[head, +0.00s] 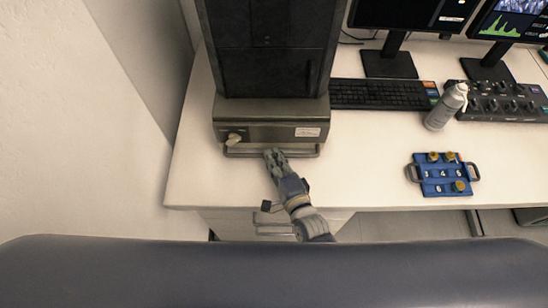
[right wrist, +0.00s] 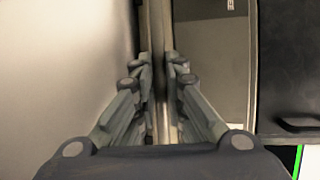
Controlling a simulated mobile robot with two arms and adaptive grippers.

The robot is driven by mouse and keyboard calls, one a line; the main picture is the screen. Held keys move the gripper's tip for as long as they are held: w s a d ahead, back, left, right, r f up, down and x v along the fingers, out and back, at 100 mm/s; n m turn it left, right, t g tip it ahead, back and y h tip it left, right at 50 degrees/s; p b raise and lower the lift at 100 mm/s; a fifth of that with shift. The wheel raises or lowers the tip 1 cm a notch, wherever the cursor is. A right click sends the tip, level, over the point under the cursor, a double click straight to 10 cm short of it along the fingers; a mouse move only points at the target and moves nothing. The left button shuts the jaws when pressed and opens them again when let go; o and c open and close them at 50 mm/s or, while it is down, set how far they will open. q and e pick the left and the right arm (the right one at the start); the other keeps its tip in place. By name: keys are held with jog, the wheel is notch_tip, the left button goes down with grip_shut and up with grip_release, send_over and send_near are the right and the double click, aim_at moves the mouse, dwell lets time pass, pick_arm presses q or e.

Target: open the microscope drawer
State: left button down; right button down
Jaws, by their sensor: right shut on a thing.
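The microscope (head: 265,50) is a tall dark cabinet on the white table. Its drawer (head: 270,133) is the grey front at the base, with a white label and a pale knob. A long bar handle (head: 240,152) runs along the drawer's lower edge. My right gripper (head: 274,154) is at the middle of this handle, and in the right wrist view its two fingers (right wrist: 160,75) are shut around the bar. I cannot tell from these frames how far the drawer stands out. My left gripper is not in view.
A keyboard (head: 380,94) and monitors stand to the right. A spray can (head: 446,106), a control panel (head: 505,101) and a blue numbered tray (head: 443,178) are on the table further right. A wall (head: 90,130) is at the left. Table drawers are below.

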jog(key=shift+s, duration=0.15)
jog(key=s+p, duration=0.2)
jog(key=s, duration=0.9)
jog(key=shift+s, duration=0.25)
jog(key=s, duration=1.4)
jog(key=c, duration=1.7)
grip_release()
jog(key=shift+o, duration=0.2)
